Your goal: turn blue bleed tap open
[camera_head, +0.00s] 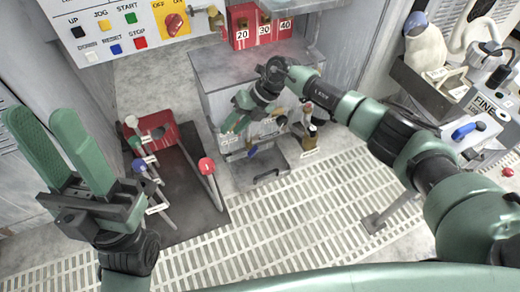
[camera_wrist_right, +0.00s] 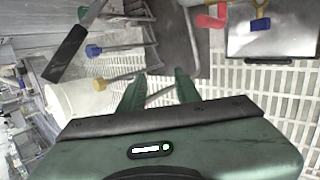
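Several blue handles show, and I cannot tell for certain which is the bleed tap. A small blue handle (camera_head: 252,151) sits low at the front of the grey cabinet, close to my right gripper (camera_head: 234,122). In the right wrist view, a blue T-shaped handle with a yellow stem (camera_wrist_right: 260,24) stands at the upper right, and a blue-knobbed lever (camera_wrist_right: 93,50) at the upper left. My right gripper's fingers (camera_wrist_right: 158,88) are apart, and neither blue handle is between them. My left gripper (camera_head: 45,132) is open and empty, raised at the left.
A dark mat (camera_head: 190,205) with red, blue and white-knobbed levers lies on the left. A button panel (camera_head: 125,35) is behind. The grated floor (camera_head: 320,205) is mostly clear.

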